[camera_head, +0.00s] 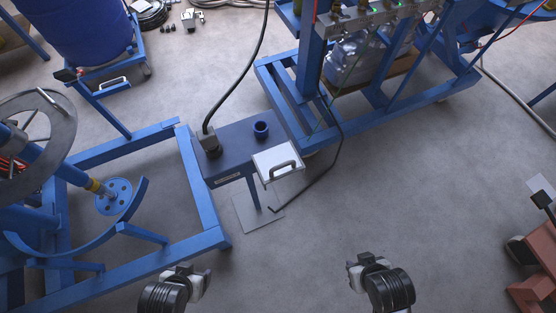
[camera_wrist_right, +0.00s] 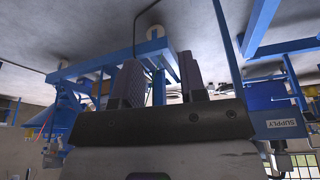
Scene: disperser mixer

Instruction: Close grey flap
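A light grey flap (camera_head: 277,156) with a dark handle (camera_head: 283,169) is at the right end of a blue box (camera_head: 235,150) on a stand, in the middle of the head view. The flap juts out past the box's front right corner; its exact hinge angle is hard to read. My right gripper (camera_head: 362,265) is at the bottom of the head view, below and right of the flap and well apart from it. In the right wrist view its two dark fingers (camera_wrist_right: 158,84) stand apart with nothing between them. My left gripper (camera_head: 187,274) is at the bottom left, away from the flap; its finger gap is unclear.
A dark blue cup-like fitting (camera_head: 261,130) and a cable plug (camera_head: 209,144) sit on the box. A blue frame (camera_head: 212,207) stands left of it. A blue rack (camera_head: 305,117) stands behind right. The grey floor (camera_head: 400,200) is clear right of the flap.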

